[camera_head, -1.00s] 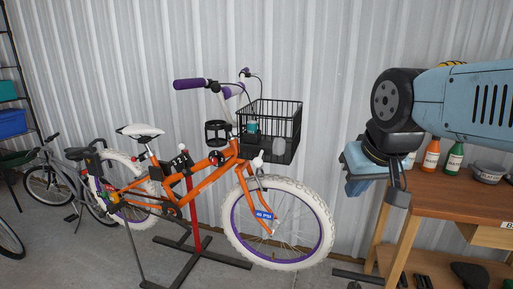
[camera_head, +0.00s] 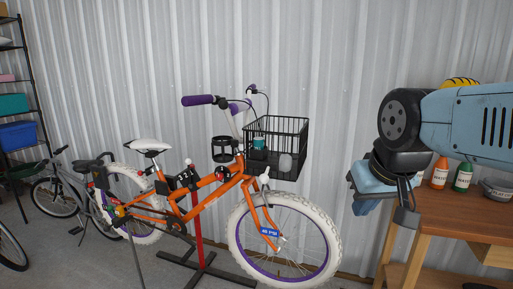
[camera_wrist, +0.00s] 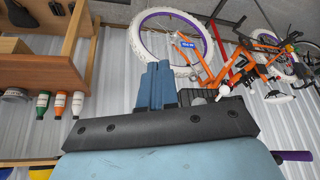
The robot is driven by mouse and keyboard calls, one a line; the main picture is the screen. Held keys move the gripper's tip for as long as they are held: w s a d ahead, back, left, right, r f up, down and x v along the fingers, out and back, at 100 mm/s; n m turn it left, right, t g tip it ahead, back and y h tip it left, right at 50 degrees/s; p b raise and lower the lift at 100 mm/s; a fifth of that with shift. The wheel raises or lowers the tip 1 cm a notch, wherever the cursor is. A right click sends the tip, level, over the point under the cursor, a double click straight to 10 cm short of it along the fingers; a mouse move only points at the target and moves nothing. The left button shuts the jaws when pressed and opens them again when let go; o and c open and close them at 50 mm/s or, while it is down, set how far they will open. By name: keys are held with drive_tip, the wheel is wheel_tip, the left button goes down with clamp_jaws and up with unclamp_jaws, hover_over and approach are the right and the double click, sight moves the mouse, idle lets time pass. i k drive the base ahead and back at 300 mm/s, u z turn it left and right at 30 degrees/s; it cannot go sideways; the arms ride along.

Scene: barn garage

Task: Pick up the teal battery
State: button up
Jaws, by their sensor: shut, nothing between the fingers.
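A small teal object (camera_head: 259,142), which looks like the teal battery, sits in the black wire basket (camera_head: 291,125) on the front of an orange bicycle (camera_head: 204,203). Its lower part is partly hidden by the wire mesh. I cannot make out the battery in the wrist view.
The bicycle's handlebar (camera_head: 198,100) rises left of the basket. The bicycle is on a stand with spread feet (camera_head: 205,268). Wall space above is free.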

sight(258, 142)
drive_tip(key=u, duration=1.65)
drive_tip(key=i, duration=0.1)
drive_tip(key=z, duration=3.15)
drive_tip(key=k, duration=1.15)
drive_tip(key=u, duration=1.3)
drive_tip(key=i, duration=1.05)
